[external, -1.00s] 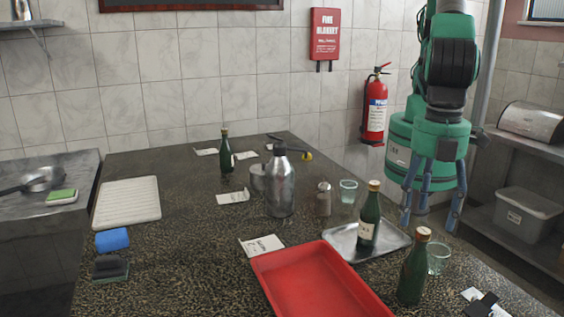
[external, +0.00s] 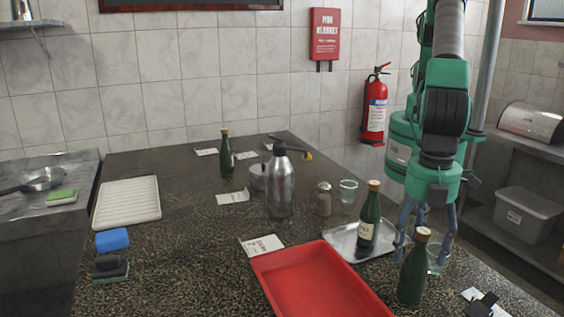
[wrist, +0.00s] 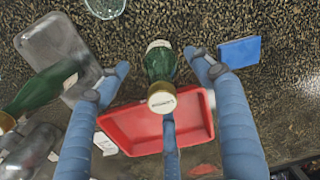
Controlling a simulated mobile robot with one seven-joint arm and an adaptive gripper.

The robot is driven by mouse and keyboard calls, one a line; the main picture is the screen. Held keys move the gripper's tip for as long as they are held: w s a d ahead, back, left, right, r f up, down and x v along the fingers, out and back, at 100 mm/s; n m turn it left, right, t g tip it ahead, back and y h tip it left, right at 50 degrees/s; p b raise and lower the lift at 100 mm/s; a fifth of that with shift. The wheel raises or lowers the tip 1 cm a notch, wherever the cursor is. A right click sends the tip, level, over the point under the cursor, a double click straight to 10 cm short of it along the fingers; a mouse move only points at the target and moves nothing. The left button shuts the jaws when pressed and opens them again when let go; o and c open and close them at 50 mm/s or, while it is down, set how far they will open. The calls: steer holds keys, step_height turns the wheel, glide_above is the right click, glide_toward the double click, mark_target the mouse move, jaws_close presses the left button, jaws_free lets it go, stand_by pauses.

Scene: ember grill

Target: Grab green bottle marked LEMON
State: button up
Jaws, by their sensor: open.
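Three green bottles with tan caps stand on the dark speckled counter. One bottle (external: 412,275) is at the front right, one bottle (external: 370,222) is on the metal tray, and one bottle (external: 226,155) is at the back. My gripper (external: 424,240) is open, pointing down at the front right bottle. In the wrist view that bottle (wrist: 158,65) shows between the spread blue fingers of my gripper (wrist: 160,82), with its cap toward the camera. The tray bottle (wrist: 38,92) lies outside the fingers at left.
The metal tray (external: 343,239) and red tray (external: 325,285) are left of the front bottle. A glass (external: 437,262) stands close behind it, near my fingers. A shaker (external: 324,200), another glass (external: 348,190) and a steel flask (external: 280,185) stand farther back.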

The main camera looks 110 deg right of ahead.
mark_target(416, 265)
steer(key=shift+a+f+p, duration=0.1)
steer(key=shift+f+p, duration=0.35)
steer(key=shift+f, duration=2.15)
jaws_close()
